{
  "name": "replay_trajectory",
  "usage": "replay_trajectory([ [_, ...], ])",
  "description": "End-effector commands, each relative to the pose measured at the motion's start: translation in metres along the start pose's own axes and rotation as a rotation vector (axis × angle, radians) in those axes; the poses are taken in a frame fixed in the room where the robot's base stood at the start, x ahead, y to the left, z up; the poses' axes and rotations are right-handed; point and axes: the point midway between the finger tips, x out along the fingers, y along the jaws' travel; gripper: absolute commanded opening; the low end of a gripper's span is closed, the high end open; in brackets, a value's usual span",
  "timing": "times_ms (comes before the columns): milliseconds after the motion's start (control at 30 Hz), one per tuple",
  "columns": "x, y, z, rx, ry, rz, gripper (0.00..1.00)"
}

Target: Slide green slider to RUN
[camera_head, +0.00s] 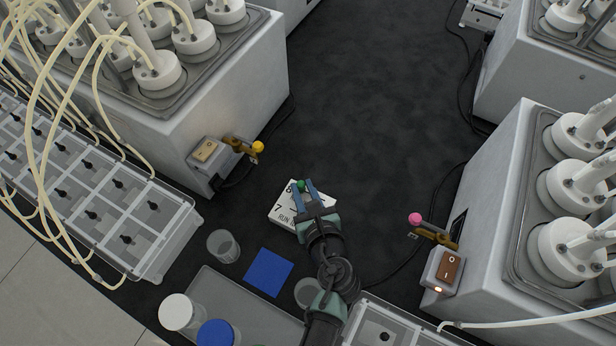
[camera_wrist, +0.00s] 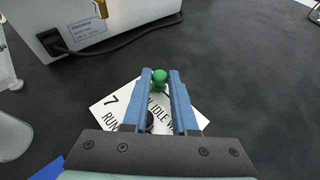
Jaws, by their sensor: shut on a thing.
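The green slider knob (camera_head: 301,185) sits at the far side of the white label plate (camera_head: 283,215) on the dark surface. In the wrist view the green knob (camera_wrist: 159,75) is between the two blue fingertips. My gripper (camera_head: 304,185) is shut on it; the wrist view also shows my gripper (camera_wrist: 160,78). The plate (camera_wrist: 112,103) carries a 7, RUN, IDLE and a word starting with W, partly hidden by my fingers. RUN is at the near left of the knob in the wrist view. A dark round part shows between the fingers, nearer the palm.
A clear beaker (camera_head: 223,246) and blue square (camera_head: 269,272) lie left of my arm. Water-bath boxes with yellow (camera_head: 258,147) and pink (camera_head: 415,218) knobs and rocker switches stand left and right. The dark surface beyond the plate is clear.

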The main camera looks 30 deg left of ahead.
Motion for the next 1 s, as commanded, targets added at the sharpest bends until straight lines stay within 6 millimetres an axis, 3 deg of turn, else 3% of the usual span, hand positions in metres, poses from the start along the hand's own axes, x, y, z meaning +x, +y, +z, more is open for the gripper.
replay_trajectory([
  [33, 0.002, 0.003, 0.003, -0.002, -0.006, 0.009, 0.0],
  [67, 0.002, 0.003, 0.003, -0.002, -0.006, 0.009, 0.28],
  [233, 0.002, 0.003, 0.003, -0.002, -0.005, 0.008, 0.57],
  [667, -0.009, 0.002, 0.001, 0.0, -0.002, 0.004, 0.57],
  [1000, -0.076, 0.002, 0.0, -0.002, -0.002, 0.005, 0.57],
])
